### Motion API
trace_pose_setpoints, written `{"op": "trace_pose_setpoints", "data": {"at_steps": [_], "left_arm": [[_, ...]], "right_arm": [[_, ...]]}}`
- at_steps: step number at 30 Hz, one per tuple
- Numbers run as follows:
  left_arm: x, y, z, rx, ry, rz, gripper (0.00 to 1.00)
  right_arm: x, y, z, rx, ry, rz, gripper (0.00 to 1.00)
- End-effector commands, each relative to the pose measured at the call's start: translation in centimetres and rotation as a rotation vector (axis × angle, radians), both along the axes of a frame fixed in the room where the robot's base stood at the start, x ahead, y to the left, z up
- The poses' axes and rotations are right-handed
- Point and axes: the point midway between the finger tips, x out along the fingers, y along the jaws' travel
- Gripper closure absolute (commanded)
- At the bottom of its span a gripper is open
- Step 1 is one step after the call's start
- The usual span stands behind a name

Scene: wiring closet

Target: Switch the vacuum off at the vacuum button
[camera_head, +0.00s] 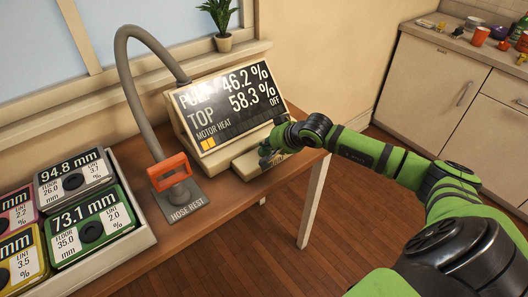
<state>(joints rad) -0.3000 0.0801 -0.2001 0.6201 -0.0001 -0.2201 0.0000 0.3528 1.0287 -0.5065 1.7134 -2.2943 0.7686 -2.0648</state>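The vacuum console (230,104) stands on the wooden table, with a dark sloped screen. The screen reads 46.2 %, TOP 58.3 %, MOTOR HEAT with a short orange bar, and OFF at its lower right. A low pale box (246,167) sits in front of the console. My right gripper (267,156) is at the right part of this box, pointing down at its top. The gripper and wrist cover that part, so I cannot see a button there or tell contact. Its fingers are too small and dark to read. My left gripper is not in view.
A grey hose (122,75) arches from the console to an orange-red handle (168,173) at the plate marked HOSE REST (187,211). A tray (101,262) of coloured filter boxes with readouts stands at left.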

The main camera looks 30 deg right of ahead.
Motion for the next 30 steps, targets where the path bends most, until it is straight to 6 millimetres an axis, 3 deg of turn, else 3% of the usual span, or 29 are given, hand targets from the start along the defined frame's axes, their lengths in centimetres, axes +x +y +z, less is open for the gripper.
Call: {"op": "trace_pose_setpoints", "data": {"at_steps": [13, 26, 30], "left_arm": [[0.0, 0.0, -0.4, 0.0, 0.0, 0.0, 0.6], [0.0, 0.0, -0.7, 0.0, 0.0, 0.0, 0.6], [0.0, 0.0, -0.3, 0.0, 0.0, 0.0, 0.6]], "right_arm": [[-0.3, 0.0, -0.7, -0.001, 0.014, 0.0, 1.0], [-0.3, 0.1, -0.1, 0.0, 0.015, 0.0, 1.0], [-0.2, 0.0, 0.9, -0.001, 0.013, 0.001, 1.0]]}}
